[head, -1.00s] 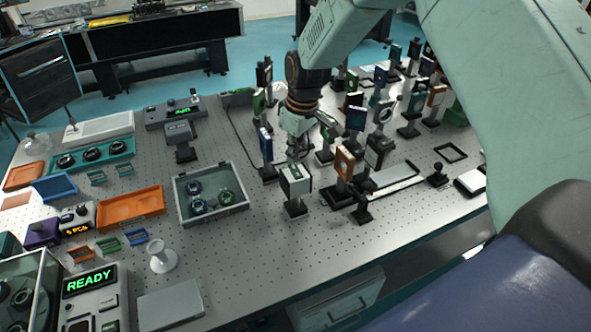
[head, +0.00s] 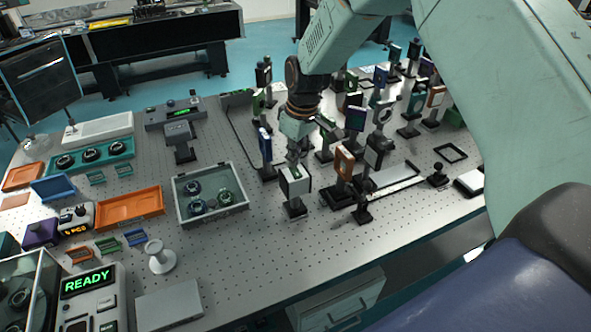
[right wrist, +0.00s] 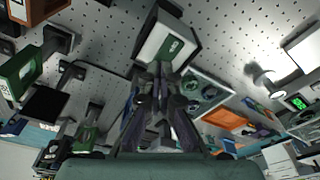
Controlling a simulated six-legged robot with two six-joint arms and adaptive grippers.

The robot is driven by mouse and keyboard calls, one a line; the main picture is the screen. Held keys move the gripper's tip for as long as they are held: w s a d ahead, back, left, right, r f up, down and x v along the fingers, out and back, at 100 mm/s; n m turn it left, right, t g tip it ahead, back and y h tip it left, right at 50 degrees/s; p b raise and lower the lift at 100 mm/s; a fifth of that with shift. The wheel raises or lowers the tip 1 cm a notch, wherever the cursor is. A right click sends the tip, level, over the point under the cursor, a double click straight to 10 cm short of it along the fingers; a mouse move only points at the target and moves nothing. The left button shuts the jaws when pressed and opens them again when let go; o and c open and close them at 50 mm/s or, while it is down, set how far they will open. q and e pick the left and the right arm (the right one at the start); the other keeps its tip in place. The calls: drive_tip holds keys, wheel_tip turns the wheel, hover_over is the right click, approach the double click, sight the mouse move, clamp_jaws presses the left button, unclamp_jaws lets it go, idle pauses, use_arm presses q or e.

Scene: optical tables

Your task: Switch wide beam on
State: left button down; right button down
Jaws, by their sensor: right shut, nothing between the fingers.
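A white box-shaped device (head: 295,181) with dark edges and a small green label stands on a short black post on the perforated table. My right gripper (head: 293,157) is shut and empty, pointing down at the box's top edge from behind. In the right wrist view, the closed fingertips (right wrist: 158,74) are close to the white box (right wrist: 170,42). I cannot tell whether they touch it. I cannot make out a switch or a beam. My left gripper is not in view.
An orange-framed optic (head: 344,162) stands close right of the box, and a blue-edged optic (head: 266,147) close left behind it. Many more post-mounted optics crowd the right. A grey case (head: 213,212) with round parts lies to the left.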

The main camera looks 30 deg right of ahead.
drive_tip(key=shift+w+f, duration=0.15)
drive_tip(key=shift+f, duration=0.1)
drive_tip(key=shift+s+r+p, duration=0.2)
drive_tip(key=shift+r+p, duration=0.4)
drive_tip(key=shift+r, duration=0.25)
wheel_tip(320, 180, up, 2)
drive_tip(key=shift+w+r+p, duration=0.1)
drive_tip(key=shift+w+p, duration=0.05)
drive_tip(key=shift+p, duration=0.85)
drive_tip(key=shift+r+p, duration=0.95)
drive_tip(key=shift+r, duration=0.2)
drive_tip(key=shift+r+p, duration=0.55)
drive_tip(key=shift+r, duration=0.05)
drive_tip(key=shift+f, duration=0.1)
